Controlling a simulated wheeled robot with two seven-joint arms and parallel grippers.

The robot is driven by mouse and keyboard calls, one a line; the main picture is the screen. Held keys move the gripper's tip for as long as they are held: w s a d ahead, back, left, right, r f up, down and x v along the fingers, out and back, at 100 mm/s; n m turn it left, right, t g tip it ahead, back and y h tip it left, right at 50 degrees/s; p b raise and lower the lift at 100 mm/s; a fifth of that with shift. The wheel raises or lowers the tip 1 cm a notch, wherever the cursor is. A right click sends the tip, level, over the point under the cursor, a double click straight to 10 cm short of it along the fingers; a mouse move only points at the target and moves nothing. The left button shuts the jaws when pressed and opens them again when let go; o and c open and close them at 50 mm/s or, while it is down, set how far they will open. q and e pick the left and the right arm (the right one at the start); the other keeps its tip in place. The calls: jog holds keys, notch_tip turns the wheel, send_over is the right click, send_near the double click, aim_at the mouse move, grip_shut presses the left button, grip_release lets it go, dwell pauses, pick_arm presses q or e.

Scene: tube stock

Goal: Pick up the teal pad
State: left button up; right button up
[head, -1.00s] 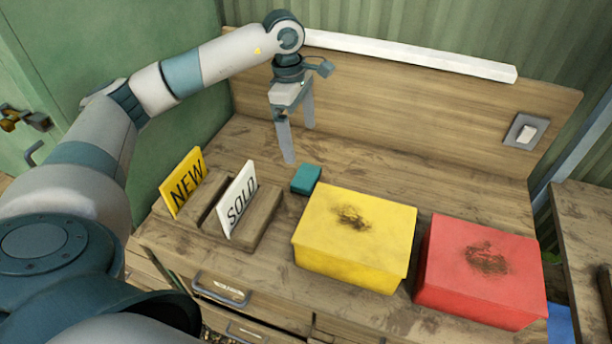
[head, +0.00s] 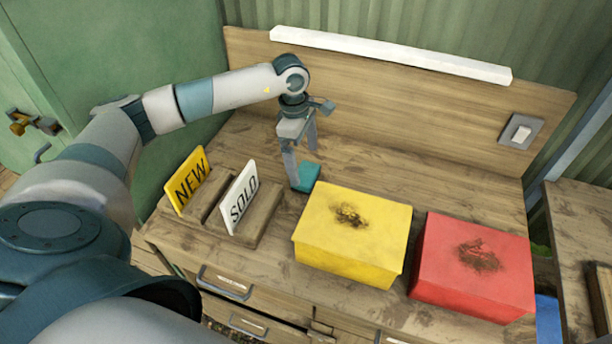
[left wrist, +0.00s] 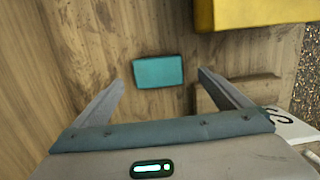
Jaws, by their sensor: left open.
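The teal pad (head: 307,176) is a small flat block lying on the wooden workbench, just behind and left of the yellow box. In the left wrist view the pad (left wrist: 158,71) lies ahead of the jaws, between the lines of the two fingers. My left gripper (head: 304,166) is open and empty, pointing down over the pad. One finger hides part of the pad's left side in the head view. The open fingers also show in the left wrist view (left wrist: 160,82), apart from the pad on both sides. My right gripper is not in view.
A yellow box (head: 352,228) and a red box (head: 474,265) stand right of the pad. A back panel (head: 420,110) rises behind. Bench behind the boxes is clear.

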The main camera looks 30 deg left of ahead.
aim_at(306, 173)
pick_arm(q)
jog(key=shift+f+p, duration=0.5)
jog(key=shift+p, duration=0.1)
jog(key=f+p, duration=0.1)
jog(key=f, duration=0.2)
jog(key=shift+w+d+p, duration=0.1)
jog(key=shift+w+p, duration=0.1)
jog(key=shift+p, duration=0.2)
jog(key=shift+f, duration=0.5)
jog(key=c, duration=1.2)
